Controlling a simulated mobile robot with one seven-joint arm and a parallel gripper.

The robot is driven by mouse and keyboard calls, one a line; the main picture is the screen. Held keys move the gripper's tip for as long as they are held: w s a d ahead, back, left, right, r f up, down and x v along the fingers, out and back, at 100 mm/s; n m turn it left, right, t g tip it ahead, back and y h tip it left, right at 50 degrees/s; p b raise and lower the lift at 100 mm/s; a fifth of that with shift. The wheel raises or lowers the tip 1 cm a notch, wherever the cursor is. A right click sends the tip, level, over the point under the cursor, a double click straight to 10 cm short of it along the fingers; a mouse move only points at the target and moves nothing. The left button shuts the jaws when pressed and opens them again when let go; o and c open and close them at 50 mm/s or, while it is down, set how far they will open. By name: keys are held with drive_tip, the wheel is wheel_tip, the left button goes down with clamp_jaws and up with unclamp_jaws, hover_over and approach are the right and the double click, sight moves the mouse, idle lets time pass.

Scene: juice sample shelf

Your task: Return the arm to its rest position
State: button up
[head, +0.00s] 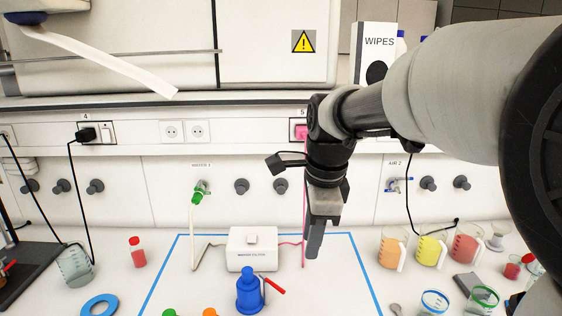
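My arm reaches in from the right side of the head view and bends down at the wrist. My gripper (314,250) points down, above the back of the bench area framed by blue tape. It is seen edge-on, so the gap between its fingers does not show. I see nothing hanging from its tip. In the picture it is to the right of a white box (252,250) and a blue bottle (250,296) with a red lever. My forearm covers part of the shelf and wall on the right.
Orange (393,248), yellow (431,250) and red (466,249) beakers stand on the right. A small red-filled bottle (137,252), a grey beaker (76,266) and a blue ring (99,306) are on the left. A wipes box (376,45) stands on the shelf above. Cables hang from the wall.

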drive_tip(key=s+d+n+t, duration=0.1)
drive_tip(key=s+d+n, duration=0.3)
drive_tip(key=s+n, duration=0.4)
drive_tip(key=s+d+n+t, duration=0.2)
drive_tip(key=s+d+n, duration=0.2)
drive_tip(key=s+n, duration=0.5)
drive_tip(key=shift+s+d+r+n+t+h, duration=0.2)
drive_tip(key=shift+n+t+h, duration=0.1)
drive_tip(key=shift+n+h, duration=0.1)
